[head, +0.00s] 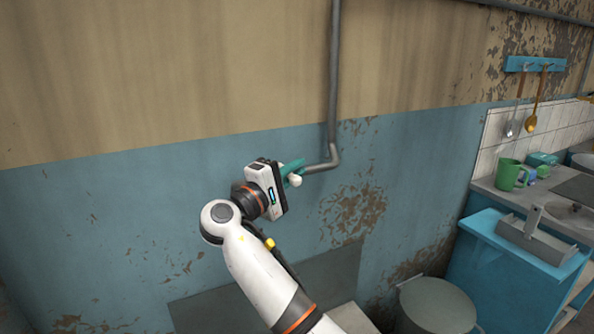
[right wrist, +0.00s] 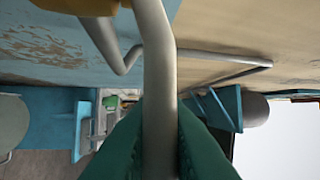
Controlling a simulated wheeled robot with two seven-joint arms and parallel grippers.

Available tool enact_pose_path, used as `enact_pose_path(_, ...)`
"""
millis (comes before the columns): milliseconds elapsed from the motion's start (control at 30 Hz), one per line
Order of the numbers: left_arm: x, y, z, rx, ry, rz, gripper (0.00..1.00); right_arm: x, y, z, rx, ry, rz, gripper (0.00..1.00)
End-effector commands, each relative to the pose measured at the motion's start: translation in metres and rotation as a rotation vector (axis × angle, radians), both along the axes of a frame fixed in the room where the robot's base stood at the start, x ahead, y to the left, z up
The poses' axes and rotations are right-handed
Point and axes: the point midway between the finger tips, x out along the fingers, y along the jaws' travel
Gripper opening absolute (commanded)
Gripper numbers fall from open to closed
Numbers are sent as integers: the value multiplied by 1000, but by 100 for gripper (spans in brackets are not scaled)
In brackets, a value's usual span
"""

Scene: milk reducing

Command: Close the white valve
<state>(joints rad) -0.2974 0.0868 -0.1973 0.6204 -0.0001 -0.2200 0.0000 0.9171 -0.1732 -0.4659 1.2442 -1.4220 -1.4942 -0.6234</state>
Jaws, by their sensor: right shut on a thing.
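My right gripper (head: 293,171), with green fingers, is at the blue-painted wall by the lower end of the grey pipe. A small white end of the white valve (head: 296,181) shows beside the fingers. The rest of the valve is hidden behind my gripper. In the right wrist view my green fingers (right wrist: 160,140) are shut on a pale, bent bar (right wrist: 158,75), which looks like the valve's handle. The bar runs up between the fingers to the top edge. My left gripper is not in view.
The grey pipe (head: 334,80) runs down the wall and bends towards my gripper. A grey round-topped bin (head: 437,305) stands below right. A blue cabinet (head: 500,265) and a counter with a green mug (head: 510,174) are at the right. The wall left of my arm is bare.

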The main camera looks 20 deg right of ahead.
Motion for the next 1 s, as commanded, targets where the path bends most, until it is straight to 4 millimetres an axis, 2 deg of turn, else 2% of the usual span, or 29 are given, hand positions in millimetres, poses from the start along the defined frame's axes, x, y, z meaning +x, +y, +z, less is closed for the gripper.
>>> enact_pose_path(333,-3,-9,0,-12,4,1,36,0,0,0,-1,0,-3,0)
enact_pose_path(367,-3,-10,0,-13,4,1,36,0,0,0,-1,0,-3,15)
enact_pose_path(400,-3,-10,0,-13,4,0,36,0,0,0,-1,0,-3,21)
enact_pose_path(733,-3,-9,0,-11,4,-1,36,0,0,3,0,-2,-3,22)
enact_pose_path(833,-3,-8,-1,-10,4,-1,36,0,0,13,-1,-3,-2,22)
enact_pose_path(933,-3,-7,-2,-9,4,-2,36,0,0,33,-1,-8,-1,22)
enact_pose_path(967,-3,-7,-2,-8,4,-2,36,0,0,40,-1,-10,-1,25)
enact_pose_path(1000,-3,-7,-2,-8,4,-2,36,-1,1,50,-3,-13,-1,34)
